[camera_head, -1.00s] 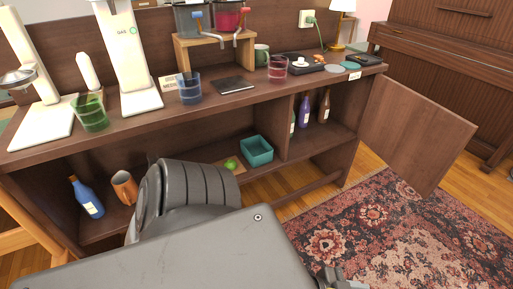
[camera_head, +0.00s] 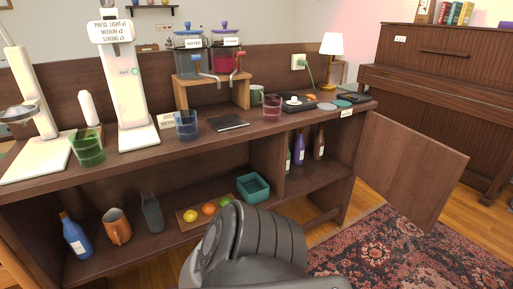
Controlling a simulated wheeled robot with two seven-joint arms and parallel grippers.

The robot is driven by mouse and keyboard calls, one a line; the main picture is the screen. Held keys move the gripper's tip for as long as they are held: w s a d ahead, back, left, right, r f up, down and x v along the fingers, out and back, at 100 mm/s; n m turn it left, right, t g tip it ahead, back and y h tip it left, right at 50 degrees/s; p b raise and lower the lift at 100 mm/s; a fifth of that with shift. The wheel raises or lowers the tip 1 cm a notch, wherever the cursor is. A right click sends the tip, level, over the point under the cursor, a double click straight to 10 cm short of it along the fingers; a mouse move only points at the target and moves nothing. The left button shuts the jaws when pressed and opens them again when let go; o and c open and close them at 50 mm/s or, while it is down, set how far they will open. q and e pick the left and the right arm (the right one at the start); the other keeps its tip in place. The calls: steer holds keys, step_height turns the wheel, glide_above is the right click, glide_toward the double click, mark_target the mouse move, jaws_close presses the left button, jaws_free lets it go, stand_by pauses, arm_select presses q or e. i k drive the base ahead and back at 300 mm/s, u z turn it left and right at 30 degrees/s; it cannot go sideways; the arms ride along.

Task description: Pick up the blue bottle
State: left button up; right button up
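A blue bottle (camera_head: 76,238) with a pale label stands on the lower shelf inside the cabinet, at the far left. In the right compartment a purple-blue bottle (camera_head: 299,150) stands between a green bottle (camera_head: 287,160) and a brown bottle (camera_head: 319,144). One dark link of my arm fills the bottom middle, well to the right of the blue bottle. I see no gripper fingers, and nothing is touching the blue bottle.
A dark grey bottle (camera_head: 152,213), a board (camera_head: 184,222) with several fruits and a teal bin (camera_head: 253,187) share the shelf. The countertop (camera_head: 215,138) overhangs them. An open cabinet door (camera_head: 413,172) juts out at right.

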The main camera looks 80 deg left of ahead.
mark_target(75, 236)
steer(key=u, duration=0.05)
steer(key=i, duration=0.45)
steer(key=u, duration=3.05)
steer(key=i, duration=0.55)
steer(key=z, duration=0.05)
